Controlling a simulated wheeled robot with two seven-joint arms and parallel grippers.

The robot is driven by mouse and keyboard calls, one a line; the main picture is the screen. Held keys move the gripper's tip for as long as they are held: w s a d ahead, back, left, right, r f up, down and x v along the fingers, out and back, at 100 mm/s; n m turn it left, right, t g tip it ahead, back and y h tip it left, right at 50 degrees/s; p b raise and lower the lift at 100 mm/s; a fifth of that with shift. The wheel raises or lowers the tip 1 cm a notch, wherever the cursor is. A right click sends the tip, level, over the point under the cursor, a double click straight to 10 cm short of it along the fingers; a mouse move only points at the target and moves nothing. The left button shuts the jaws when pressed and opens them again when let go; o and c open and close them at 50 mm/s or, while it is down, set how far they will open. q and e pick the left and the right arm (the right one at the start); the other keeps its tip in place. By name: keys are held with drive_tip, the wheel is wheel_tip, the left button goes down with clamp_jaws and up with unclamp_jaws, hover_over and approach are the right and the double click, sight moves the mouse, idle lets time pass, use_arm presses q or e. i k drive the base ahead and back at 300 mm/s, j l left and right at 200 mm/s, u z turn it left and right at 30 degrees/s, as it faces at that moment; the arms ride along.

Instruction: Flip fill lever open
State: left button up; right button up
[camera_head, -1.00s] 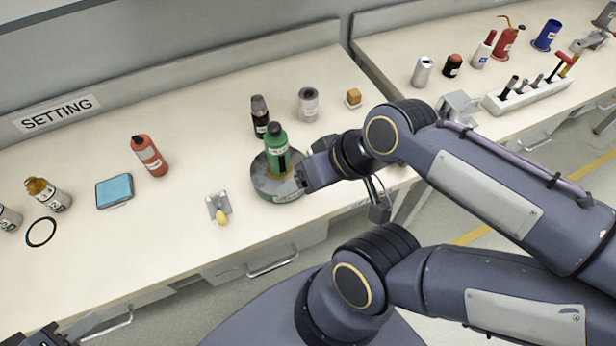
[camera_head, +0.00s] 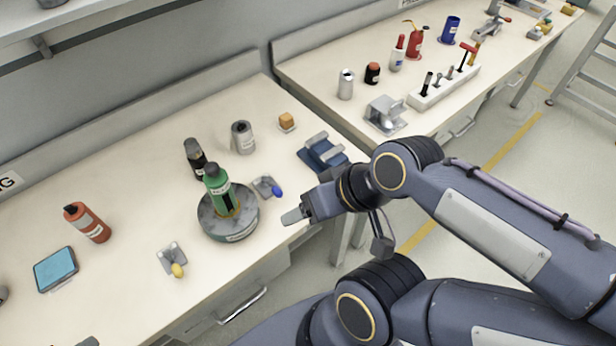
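Two small grey lever fittings stand on the near bench (camera_head: 120,300). One lever has a yellow tip (camera_head: 178,270); the other has a blue tip (camera_head: 278,191). I cannot tell by label which is the fill lever. A green bottle (camera_head: 216,184) stands upright on a round grey stand (camera_head: 238,231) between them, beside the blue-tipped lever. My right gripper (camera_head: 291,216) is above the bench's front edge, just right of the stand and nearer than the blue-tipped lever, apart from both. Its finger opening is not clear. Only a grey sliver, probably my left gripper (camera_head: 88,342), shows at the bottom edge.
A black bottle (camera_head: 195,158) and a grey canister (camera_head: 242,138) stand behind the stand. A blue fixture (camera_head: 322,153) lies behind my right wrist. An orange bottle (camera_head: 88,222) and a blue-topped pad (camera_head: 56,269) are at left. The second bench (camera_head: 320,70) holds several bottles and tools.

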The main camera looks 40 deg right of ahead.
sight(278, 194)
drive_tip(key=z, duration=0.9)
drive_tip(key=k+l, duration=0.1)
drive_tip(key=l, duration=0.65)
drive_tip(key=k+l, duration=0.1)
drive_tip(key=l, duration=0.7)
